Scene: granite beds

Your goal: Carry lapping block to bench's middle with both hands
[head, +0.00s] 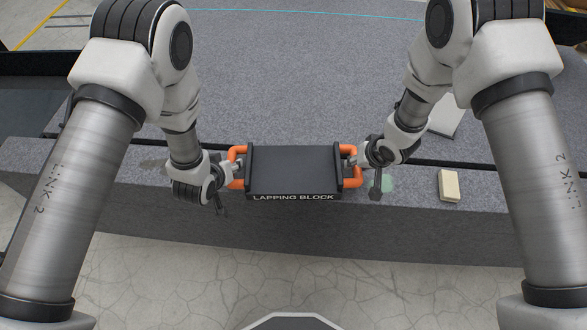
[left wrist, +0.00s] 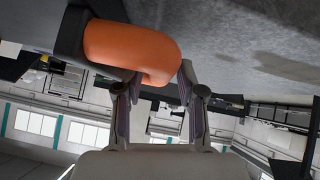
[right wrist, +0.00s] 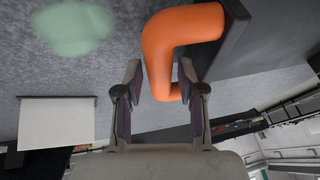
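The lapping block (head: 294,172) is a dark flat slab with its name in white on the front face and an orange handle at each end. It appears level over the bench's front strip; whether it touches the stone is unclear. My left gripper (head: 234,172) is at the left orange handle (head: 237,153). In the left wrist view its fingers stand apart, with the handle (left wrist: 130,45) at their tips. My right gripper (head: 352,162) is at the right orange handle (head: 351,181). In the right wrist view its fingers stand apart on either side of the handle (right wrist: 158,50), with gaps showing.
The grey granite bench (head: 300,90) is wide and mostly clear behind the block, with a dark groove across it. A cream bar (head: 449,186) lies to the right on the front strip. A pale flat plate (head: 445,117) lies behind it. A greenish patch (right wrist: 75,28) marks the stone.

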